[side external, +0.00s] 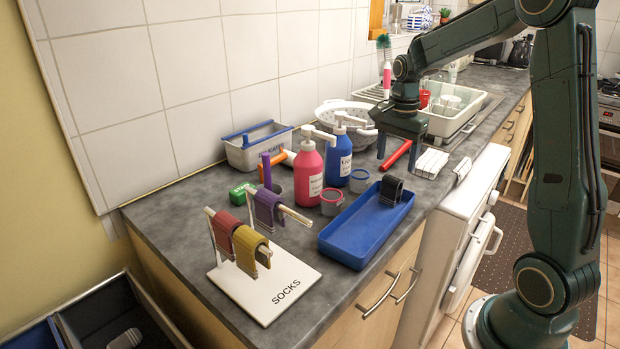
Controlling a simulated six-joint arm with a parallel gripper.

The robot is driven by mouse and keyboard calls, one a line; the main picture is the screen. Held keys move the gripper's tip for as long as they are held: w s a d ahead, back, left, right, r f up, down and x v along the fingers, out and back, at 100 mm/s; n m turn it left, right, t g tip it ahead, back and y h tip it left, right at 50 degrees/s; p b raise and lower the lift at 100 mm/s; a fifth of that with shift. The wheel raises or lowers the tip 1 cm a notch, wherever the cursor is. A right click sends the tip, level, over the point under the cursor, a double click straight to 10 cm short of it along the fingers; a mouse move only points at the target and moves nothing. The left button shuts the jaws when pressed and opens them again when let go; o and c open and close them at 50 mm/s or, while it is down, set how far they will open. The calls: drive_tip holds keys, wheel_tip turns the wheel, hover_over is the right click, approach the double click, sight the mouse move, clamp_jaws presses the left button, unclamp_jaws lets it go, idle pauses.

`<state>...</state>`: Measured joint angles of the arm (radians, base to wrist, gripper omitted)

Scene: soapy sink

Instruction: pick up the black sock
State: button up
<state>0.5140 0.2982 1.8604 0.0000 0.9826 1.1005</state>
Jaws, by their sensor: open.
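The black sock (391,189) sits in the far right end of the blue tray (345,246) on the counter. It looks like a dark folded band. My gripper (398,160) points down with its two fingers apart and nothing visible between them. In the picture it is just above the sock and seems behind it, not touching it. How high the fingertips are above the counter is hard to tell.
A white rack marked SOCKS (270,287) holds red, yellow and purple socks left of the tray. A pink bottle (309,170) and a blue bottle (338,158) stand behind the tray. A red-handled item (395,155) and white blocks (431,163) lie near my gripper.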

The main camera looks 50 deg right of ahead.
sight(394, 177)
drive_tip(key=shift+f, duration=0.15)
drive_tip(key=shift+f, duration=2.45)
drive_tip(key=shift+c, duration=0.5)
drive_tip(key=c, duration=0.9)
